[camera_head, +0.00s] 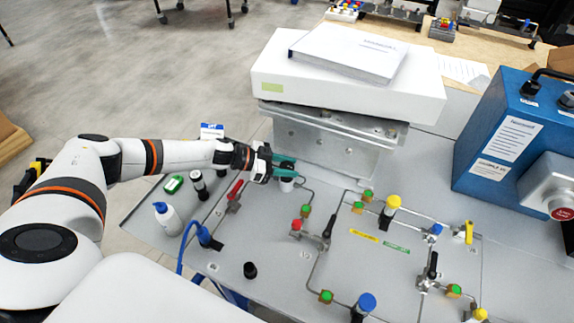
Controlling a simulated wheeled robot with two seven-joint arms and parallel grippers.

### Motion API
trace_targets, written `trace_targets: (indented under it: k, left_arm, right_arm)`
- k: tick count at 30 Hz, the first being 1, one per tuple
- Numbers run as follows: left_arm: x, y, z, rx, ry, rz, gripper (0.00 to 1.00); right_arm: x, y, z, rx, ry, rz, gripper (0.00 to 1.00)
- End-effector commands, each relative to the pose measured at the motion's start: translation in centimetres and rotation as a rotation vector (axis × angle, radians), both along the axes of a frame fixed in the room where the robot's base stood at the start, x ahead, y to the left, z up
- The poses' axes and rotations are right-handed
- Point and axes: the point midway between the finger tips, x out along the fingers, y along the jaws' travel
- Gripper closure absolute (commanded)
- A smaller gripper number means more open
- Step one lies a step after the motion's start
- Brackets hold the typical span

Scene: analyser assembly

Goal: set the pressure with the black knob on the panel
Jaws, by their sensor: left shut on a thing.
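My left arm reaches in from the left across the grey panel (345,225). My left gripper (286,168), with teal fingers, is at the panel's far left part, just in front of the metal block. It is shut on the black knob (287,166), which sits on top of a small white round body (287,184). The fingers hide part of the knob, and I cannot read any pressure mark there. My right gripper is not in view.
A white bottle (168,217), a dark vial (199,185) and a red-handled valve (235,190) are near my forearm. Another black cap (250,270) is in front. A blue box (512,135) stands at right.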

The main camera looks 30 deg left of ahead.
Motion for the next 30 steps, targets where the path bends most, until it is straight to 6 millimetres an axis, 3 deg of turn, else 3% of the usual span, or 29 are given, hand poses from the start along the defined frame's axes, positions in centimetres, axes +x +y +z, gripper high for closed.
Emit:
trace_targets:
  k: [21, 30]
  left_arm:
    - [0.2, -0.1, -0.8, 0.000, -0.004, -0.635, 0.85]
    - [0.1, -0.2, -0.4, -0.002, -0.004, -0.782, 0.85]
  right_arm:
    - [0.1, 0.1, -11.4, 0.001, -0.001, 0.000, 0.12]
    - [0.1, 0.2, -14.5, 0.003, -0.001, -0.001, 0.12]
